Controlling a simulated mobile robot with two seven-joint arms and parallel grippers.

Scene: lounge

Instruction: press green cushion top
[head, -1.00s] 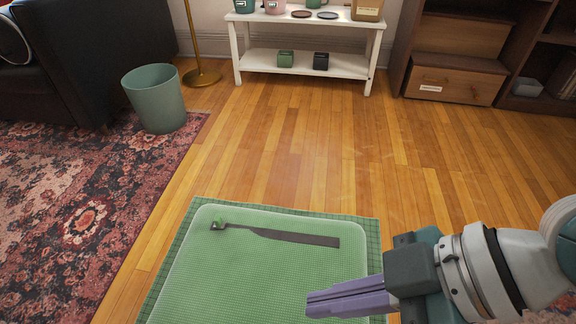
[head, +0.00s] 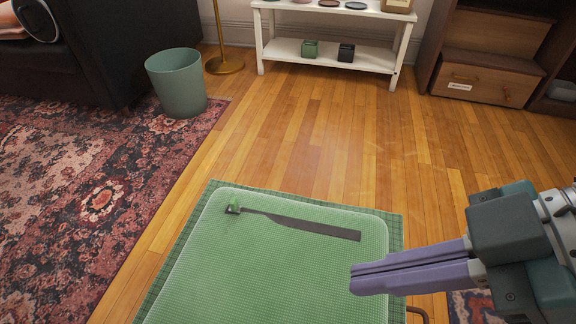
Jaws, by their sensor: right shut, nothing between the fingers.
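The green cushion (head: 250,270) lies flat in the lower middle of the head view, on a darker green checked cloth (head: 396,250). My right gripper (head: 354,279), with purple fingers, comes in from the right. Its fingers are shut and empty, and the tips show over the cushion's right edge. I cannot tell whether they touch it. My left gripper is not in view.
A green bin (head: 177,82) stands by a dark sofa (head: 85,50) at the left, near a patterned rug (head: 70,190). A white shelf (head: 330,58) and a wooden cabinet (head: 485,80) stand at the back. The wooden floor (head: 330,140) between is clear.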

